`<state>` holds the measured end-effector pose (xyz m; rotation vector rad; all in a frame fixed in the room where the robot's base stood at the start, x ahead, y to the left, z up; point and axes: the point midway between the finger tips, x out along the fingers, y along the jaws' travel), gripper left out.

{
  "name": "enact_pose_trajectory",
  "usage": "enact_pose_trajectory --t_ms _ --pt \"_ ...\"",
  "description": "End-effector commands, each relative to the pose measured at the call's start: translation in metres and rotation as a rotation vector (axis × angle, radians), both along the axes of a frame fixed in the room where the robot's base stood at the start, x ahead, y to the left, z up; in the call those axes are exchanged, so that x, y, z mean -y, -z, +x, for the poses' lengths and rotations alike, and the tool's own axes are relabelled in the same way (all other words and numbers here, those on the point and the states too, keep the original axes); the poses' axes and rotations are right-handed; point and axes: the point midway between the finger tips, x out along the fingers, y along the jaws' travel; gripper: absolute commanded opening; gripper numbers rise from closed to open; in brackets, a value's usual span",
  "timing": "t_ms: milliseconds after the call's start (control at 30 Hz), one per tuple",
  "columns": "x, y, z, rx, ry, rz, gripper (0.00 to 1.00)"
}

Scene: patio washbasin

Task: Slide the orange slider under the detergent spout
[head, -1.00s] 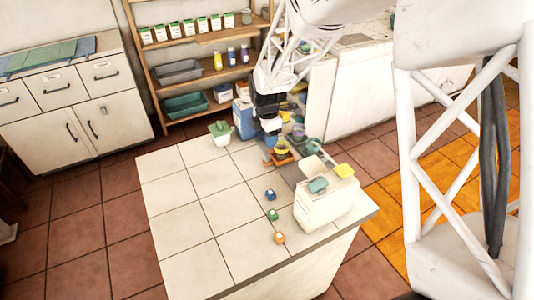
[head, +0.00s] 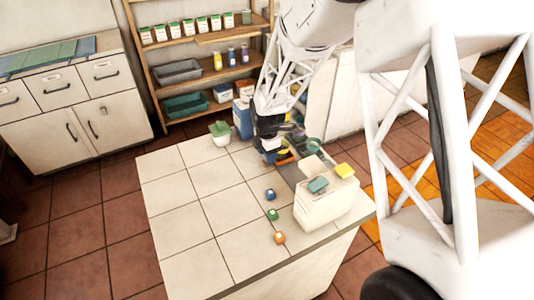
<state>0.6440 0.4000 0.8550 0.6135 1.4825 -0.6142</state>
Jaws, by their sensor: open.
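The orange slider (head: 285,160) is a small orange piece at the back right of the white tiled counter, mostly hidden behind my gripper and the thing it bears. A yellow-green round thing (head: 284,149) shows just above it, partly covered. My gripper (head: 270,156) is open, pointing down at the left side of the slider. I cannot tell whether it touches the slider. I cannot make out the detergent spout for certain; a green round part (head: 313,145) stands to the right of the slider.
A white box (head: 325,200) with a teal block and a yellow sponge (head: 344,170) on top stands at the right. Three small blocks, blue, green and orange, lie left of it. A white pot with green top (head: 220,133) and a blue box (head: 242,118) stand behind.

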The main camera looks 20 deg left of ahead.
Motion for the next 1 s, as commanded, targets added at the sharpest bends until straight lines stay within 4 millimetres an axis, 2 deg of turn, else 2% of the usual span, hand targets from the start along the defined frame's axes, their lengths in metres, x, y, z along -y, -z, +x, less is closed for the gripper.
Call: enact_pose_trajectory --t_ms 233,500,567,800,1000 --pt "0.000 0.000 0.000 0.000 0.000 0.000 0.49" --pt "0.000 0.000 0.000 0.000 0.000 0.000 0.08" --pt "0.000 0.000 0.000 0.000 0.000 0.000 0.00" --pt "-0.002 0.000 0.002 0.001 0.000 0.001 0.00" --pt "-0.020 0.000 0.019 0.001 -0.001 0.001 0.00"
